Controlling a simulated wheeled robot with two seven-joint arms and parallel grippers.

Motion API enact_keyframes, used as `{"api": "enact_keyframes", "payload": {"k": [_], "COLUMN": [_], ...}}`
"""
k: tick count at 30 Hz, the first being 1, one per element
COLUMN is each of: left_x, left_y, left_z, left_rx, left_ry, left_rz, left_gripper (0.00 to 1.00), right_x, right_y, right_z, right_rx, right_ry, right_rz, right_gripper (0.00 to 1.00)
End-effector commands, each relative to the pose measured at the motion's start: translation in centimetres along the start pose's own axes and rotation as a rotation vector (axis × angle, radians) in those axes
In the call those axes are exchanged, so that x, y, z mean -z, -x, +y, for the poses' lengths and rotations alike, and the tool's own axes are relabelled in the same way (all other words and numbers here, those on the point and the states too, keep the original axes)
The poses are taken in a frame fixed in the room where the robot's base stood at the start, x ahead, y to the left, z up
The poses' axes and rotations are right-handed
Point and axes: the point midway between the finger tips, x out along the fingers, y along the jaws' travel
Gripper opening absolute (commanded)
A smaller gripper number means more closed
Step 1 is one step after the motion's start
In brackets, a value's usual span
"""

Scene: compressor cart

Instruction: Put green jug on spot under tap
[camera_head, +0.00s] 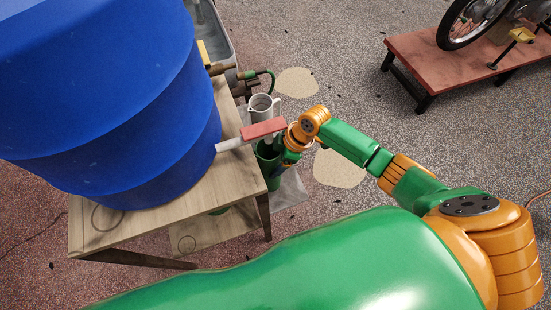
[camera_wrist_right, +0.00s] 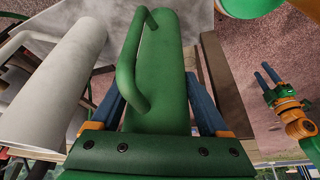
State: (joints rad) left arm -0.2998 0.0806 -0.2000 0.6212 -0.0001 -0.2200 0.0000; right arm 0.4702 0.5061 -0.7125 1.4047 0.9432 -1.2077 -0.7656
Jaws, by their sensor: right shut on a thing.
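The green jug (camera_head: 268,160) is beside the table edge in the head view, just below a tap with a red handle (camera_head: 263,130) and a pale spout (camera_head: 230,145). My right gripper (camera_head: 285,153) is shut on the jug; the tap and wrist partly hide it. In the right wrist view the green jug (camera_wrist_right: 165,75) fills the space between the blue fingers of the right gripper (camera_wrist_right: 157,85), its handle towards the camera. My left gripper (camera_wrist_right: 265,70) shows small at the right there, fingers apart and empty. The spot under the tap cannot be made out clearly.
A large blue barrel (camera_head: 120,100) stands on a wooden table (camera_head: 200,195). A white jug (camera_head: 262,107) stands close behind the green one; it looms left in the wrist view (camera_wrist_right: 55,85). A red platform (camera_head: 420,60) with a motorcycle is far right.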

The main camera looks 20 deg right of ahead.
Motion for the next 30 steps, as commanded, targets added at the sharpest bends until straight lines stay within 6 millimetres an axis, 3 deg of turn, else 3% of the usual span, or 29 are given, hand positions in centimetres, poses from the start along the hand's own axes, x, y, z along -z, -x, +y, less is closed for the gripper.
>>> {"api": "enact_keyframes", "payload": {"k": [2,3,4,16,20,23,30], "left_x": [0.0,0.0,0.0,0.0,0.0,0.1,-0.1], "left_y": [-0.3,-0.2,-0.2,0.0,0.4,0.9,-0.8], "left_z": [0.0,0.0,0.0,0.0,0.0,0.1,0.1], "left_rx": [0.000,0.000,0.000,-0.001,-0.001,-0.001,-0.002], "left_ry": [0.000,0.000,0.000,0.000,0.000,0.000,0.001], "left_rz": [0.000,0.000,0.000,0.000,-0.001,-0.001,-0.001], "left_gripper": [0.50,0.50,0.50,0.50,0.50,0.50,0.50], "right_x": [-0.2,-0.1,-0.1,0.0,0.1,0.1,-6.1], "right_y": [-0.4,-0.2,-0.2,0.0,1.4,3.6,5.2], "right_z": [0.0,0.0,0.0,0.0,0.1,0.0,0.0], "right_rx": [0.001,0.001,0.001,0.000,0.000,-0.001,0.001], "right_ry": [0.000,0.000,0.000,0.000,-0.001,0.002,-0.003], "right_rz": [0.000,0.000,0.000,0.000,0.002,0.001,-0.006], "right_gripper": [0.00,0.90,0.98,1.00,1.00,1.00,1.00]}}
